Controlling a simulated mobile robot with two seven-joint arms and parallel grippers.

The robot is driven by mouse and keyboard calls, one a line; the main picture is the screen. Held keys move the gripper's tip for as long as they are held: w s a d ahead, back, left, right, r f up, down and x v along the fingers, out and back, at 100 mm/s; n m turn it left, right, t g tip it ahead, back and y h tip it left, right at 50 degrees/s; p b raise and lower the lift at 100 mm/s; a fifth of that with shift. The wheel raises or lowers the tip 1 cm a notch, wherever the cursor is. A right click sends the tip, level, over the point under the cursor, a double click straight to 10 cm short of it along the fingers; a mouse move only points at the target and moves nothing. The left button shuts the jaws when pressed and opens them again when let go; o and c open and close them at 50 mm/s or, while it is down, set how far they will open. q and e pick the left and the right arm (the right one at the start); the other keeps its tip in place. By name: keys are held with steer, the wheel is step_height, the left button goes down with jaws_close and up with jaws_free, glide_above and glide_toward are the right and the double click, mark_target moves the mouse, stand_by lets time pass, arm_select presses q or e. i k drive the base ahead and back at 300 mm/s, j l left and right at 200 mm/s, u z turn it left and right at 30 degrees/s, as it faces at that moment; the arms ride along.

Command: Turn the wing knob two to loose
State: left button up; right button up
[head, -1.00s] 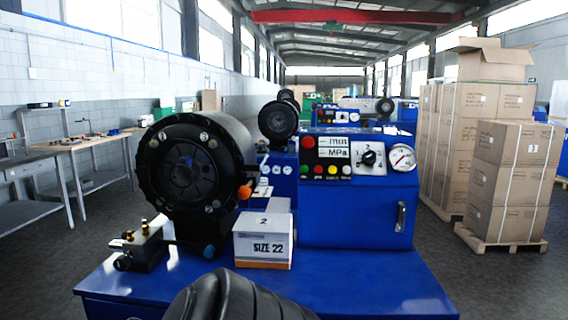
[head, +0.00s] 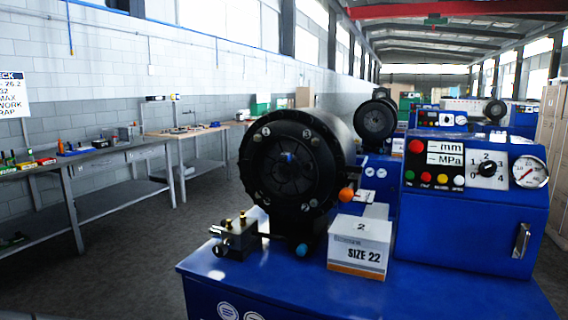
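A blue crimping machine (head: 470,275) stands in the middle and right of the head view. Its round black crimping head (head: 290,170) faces me, with an orange knob (head: 346,194) at its lower right and a light-blue knob (head: 302,250) below. A black selector knob (head: 487,169) sits on a white dial plate with digits, on the slanted control panel. A white box (head: 358,250) marked "2" and "SIZE 22" stands on the deck between head and panel. I cannot tell for sure which knob is wing knob two. Neither gripper is in view.
A metal block with brass fittings (head: 238,237) sits on the deck's left front. A pressure gauge (head: 529,171) is right of the dial. Workbenches (head: 75,160) line the left wall, with open floor before them. More machines stand behind; cartons (head: 555,120) are at the right edge.

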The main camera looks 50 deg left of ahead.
mark_target(353, 169)
steer(key=u, duration=1.55)
